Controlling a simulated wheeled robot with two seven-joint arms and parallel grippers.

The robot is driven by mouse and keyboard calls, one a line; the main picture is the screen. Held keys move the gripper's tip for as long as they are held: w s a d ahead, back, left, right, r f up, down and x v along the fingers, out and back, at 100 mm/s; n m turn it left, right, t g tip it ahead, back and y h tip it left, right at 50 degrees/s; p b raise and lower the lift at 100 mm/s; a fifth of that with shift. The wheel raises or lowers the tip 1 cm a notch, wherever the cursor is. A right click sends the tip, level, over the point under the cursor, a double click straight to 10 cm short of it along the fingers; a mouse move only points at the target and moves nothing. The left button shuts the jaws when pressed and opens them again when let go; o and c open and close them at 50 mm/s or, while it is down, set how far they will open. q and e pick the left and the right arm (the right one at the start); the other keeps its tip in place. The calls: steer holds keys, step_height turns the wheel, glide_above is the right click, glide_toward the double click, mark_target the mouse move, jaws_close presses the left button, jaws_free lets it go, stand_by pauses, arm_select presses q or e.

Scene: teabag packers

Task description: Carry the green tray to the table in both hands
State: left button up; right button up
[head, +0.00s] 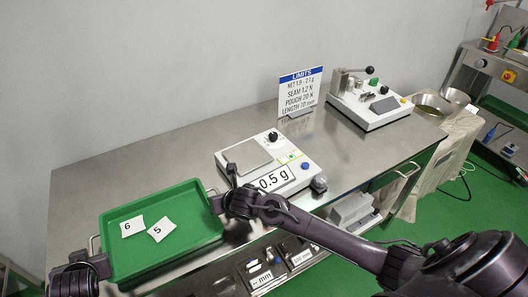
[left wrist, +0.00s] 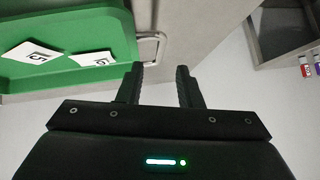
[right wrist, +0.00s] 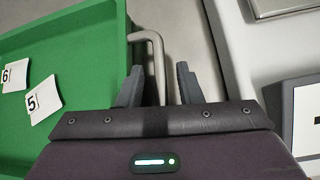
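The green tray (head: 185,237) sits at the left end of the steel table, with two white packets marked 6 (head: 132,227) and 5 (head: 161,229) inside. It has a wire handle at each end. My left gripper (head: 100,262) is at the tray's left end. In the left wrist view its fingers (left wrist: 160,82) are open, and the left handle (left wrist: 153,47) lies just beyond the tips. My right gripper (head: 216,203) is at the tray's right end. In the right wrist view its fingers (right wrist: 160,84) are open, with the right handle (right wrist: 158,68) between them.
A scale (head: 290,192) reading 0.5 g stands just right of my right gripper. A limits sign (head: 301,92) and a sealing machine (head: 372,106) stand farther back on the steel table (head: 160,165).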

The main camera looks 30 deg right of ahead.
steer(key=shift+s+r, duration=0.1)
arm_select(q)
steer(key=v, duration=0.3)
steer(key=shift+s+r, duration=0.1)
steer(key=shift+s, duration=0.05)
arm_select(e)
steer(key=v, duration=1.1)
steer(key=shift+s+r, duration=0.2)
steer(key=shift+s, duration=0.05)
